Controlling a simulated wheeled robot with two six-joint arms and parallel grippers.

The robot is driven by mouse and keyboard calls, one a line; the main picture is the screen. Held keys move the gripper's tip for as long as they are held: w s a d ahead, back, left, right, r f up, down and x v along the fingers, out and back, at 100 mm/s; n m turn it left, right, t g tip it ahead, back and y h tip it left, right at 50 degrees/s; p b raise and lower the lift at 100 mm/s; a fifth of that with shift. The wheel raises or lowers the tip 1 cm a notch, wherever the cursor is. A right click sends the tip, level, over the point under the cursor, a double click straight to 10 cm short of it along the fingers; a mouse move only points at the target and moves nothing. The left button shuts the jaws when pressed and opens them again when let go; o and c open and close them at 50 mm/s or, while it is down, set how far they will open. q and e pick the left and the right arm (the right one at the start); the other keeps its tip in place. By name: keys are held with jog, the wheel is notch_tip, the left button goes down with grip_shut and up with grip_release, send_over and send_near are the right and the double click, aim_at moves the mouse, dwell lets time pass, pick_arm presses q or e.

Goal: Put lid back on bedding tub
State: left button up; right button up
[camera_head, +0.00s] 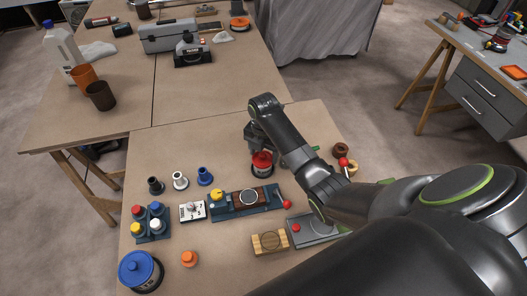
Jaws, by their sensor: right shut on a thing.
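My right gripper (261,149) points down at the middle of the near table and is shut on a red lid-like piece (262,160). The red piece is at a small dark round container (262,172); whether it rests on the container or is just above it I cannot tell. A larger round tub with a blue knobbed lid (139,268) stands at the near left corner. Which of these is the bedding tub is not clear from the picture. My left gripper is not in view.
Below the gripper stands a dark fixture (236,205) with a yellow knob and red-tipped lever. A wooden block (270,243), small funnels (180,180), a caddy of coloured caps (152,226) and an orange piece (189,259) lie around.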

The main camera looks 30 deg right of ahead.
jog(key=shift+p, duration=0.8)
dwell(0.9)
jog(key=shift+f+p, duration=0.15)
jog(key=shift+p, duration=0.15)
dwell(0.8)
jog(key=shift+p, duration=0.35)
dwell(0.4)
dwell(0.4)
jog(key=o, duration=1)
jog(key=shift+o, duration=0.6)
jog(key=shift+o, duration=0.8)
